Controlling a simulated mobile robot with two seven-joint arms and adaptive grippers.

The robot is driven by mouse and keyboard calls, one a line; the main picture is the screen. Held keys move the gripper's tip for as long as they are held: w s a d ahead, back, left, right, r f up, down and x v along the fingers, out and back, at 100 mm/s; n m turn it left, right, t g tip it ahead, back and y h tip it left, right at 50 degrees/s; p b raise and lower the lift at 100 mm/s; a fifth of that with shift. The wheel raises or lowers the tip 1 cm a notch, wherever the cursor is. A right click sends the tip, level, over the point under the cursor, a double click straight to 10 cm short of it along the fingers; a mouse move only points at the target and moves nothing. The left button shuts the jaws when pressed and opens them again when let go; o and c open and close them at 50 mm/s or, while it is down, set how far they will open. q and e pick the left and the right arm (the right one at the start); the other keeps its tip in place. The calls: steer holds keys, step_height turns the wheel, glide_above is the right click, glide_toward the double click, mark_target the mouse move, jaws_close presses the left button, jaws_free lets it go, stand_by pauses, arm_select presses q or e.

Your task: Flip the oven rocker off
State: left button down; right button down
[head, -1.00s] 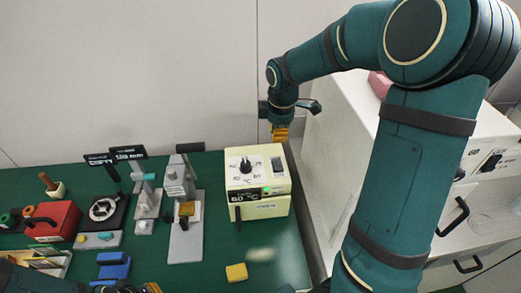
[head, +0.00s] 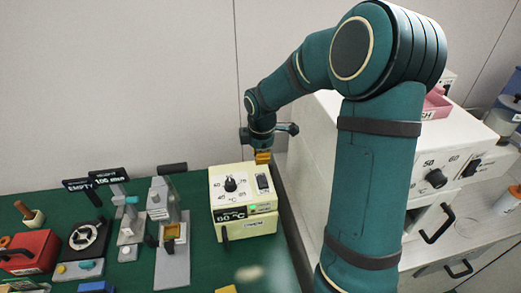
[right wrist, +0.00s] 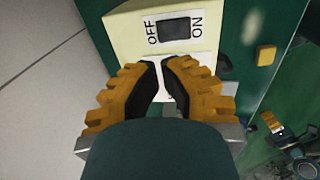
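The oven (head: 245,225) is a small cream box at the back right of the green bench. In the right wrist view the rocker (right wrist: 173,29) sits between the labels OFF, at left, and ON, at right. My right gripper (head: 262,157) points down near the oven's back edge, by the rocker.
A large white cabinet (head: 312,160) with its own dial and rocker stands right of the bench. Fixtures (head: 172,255), a red box (head: 30,250) and a round gauge (head: 88,238) fill the left. A yellow block (right wrist: 265,55) lies before the oven.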

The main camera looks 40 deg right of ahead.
mark_target(260, 176)
arm_select(q)
steer(key=shift+s+f+b, duration=0.15)
steer(key=shift+f+b, duration=0.3)
steer(key=shift+f, duration=0.1)
arm_select(e)
steer(key=f, duration=0.5)
steer(key=w+f, duration=0.1)
steer(key=f, duration=0.2)
steer(key=shift+d+f, duration=0.3)
arm_select(q)
steer(key=shift+f, duration=0.1)
arm_select(e)
steer(key=shift+f, duration=0.1)
